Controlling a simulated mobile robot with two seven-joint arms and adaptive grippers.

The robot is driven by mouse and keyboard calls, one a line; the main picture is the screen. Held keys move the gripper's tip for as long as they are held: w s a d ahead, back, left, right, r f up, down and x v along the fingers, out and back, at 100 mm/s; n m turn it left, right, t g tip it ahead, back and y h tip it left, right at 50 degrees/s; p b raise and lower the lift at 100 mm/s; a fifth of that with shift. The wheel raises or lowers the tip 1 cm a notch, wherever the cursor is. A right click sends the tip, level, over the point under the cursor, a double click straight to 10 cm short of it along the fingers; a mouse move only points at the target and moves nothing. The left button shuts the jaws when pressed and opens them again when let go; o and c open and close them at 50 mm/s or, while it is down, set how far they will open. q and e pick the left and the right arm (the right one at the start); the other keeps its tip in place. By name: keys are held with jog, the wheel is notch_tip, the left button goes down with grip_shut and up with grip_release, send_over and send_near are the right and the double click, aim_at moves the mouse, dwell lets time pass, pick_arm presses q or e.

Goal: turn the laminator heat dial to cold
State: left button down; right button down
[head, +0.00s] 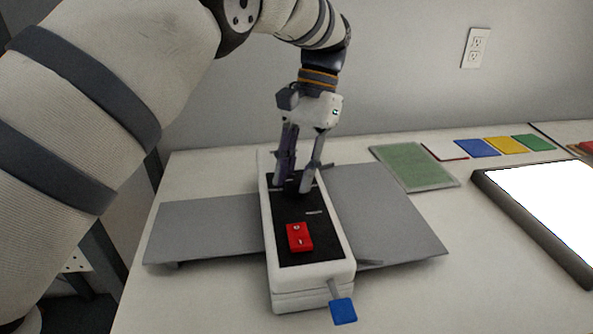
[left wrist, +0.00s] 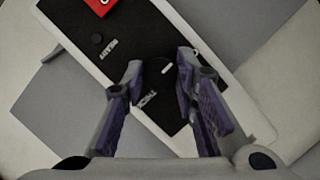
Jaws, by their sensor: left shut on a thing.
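The laminator (head: 312,272) is a long white body with a black top panel, grey trays at both sides and a red rocker switch (head: 299,237) near its front end. My left gripper (head: 297,189) reaches down onto the far part of the panel. In the left wrist view its two fingers (left wrist: 160,75) stand on either side of the round black heat dial (left wrist: 157,76), shut on it. A short white mark on the dial points to the upper right there. The fingers hide the dial in the head view. My right gripper is not in view.
A blue-tipped lever (head: 343,311) sticks out at the laminator's front. A green mat (head: 415,166), coloured flat pieces (head: 505,145) and a bright light panel (head: 550,205) lie to the right. A wall stands behind.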

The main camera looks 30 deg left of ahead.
aim_at(296, 178)
pick_arm(q)
jog(key=shift+f, duration=0.1)
jog(key=c, duration=1.3)
grip_release()
notch_tip(296, 178, up, 10)
